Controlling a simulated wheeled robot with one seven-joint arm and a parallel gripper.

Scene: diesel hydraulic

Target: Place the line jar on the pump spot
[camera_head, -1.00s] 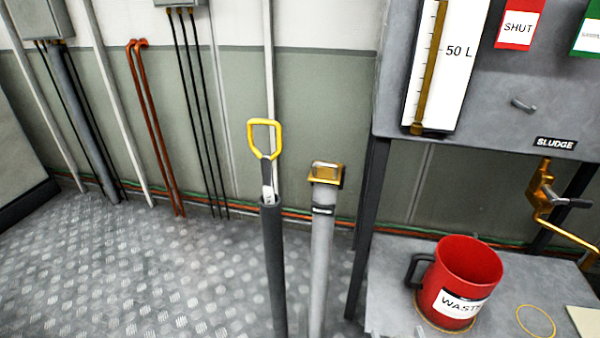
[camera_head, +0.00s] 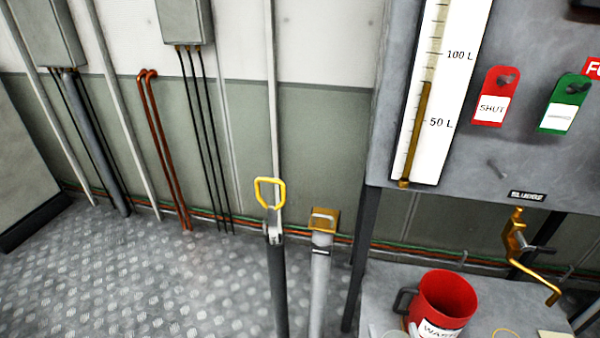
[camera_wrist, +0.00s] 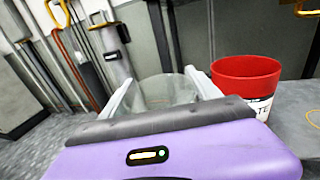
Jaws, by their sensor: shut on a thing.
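In the wrist view my gripper (camera_wrist: 163,92) has its two pale fingers on either side of a clear glass jar (camera_wrist: 166,90), and is shut on it. The jar looks see-through; its lower part is hidden behind my purple wrist housing, and I see no readable label on it. I cannot tell whether this ring is the pump spot. My gripper cannot be made out in the head view.
A red mug (camera_head: 445,298) with a waste label stands on the grey bench (camera_head: 385,278), close right of the jar in the wrist view. A brass tap (camera_head: 518,240) hangs above. A yellow-handled dipstick tube (camera_head: 275,280) and capped pipe (camera_head: 322,270) stand left.

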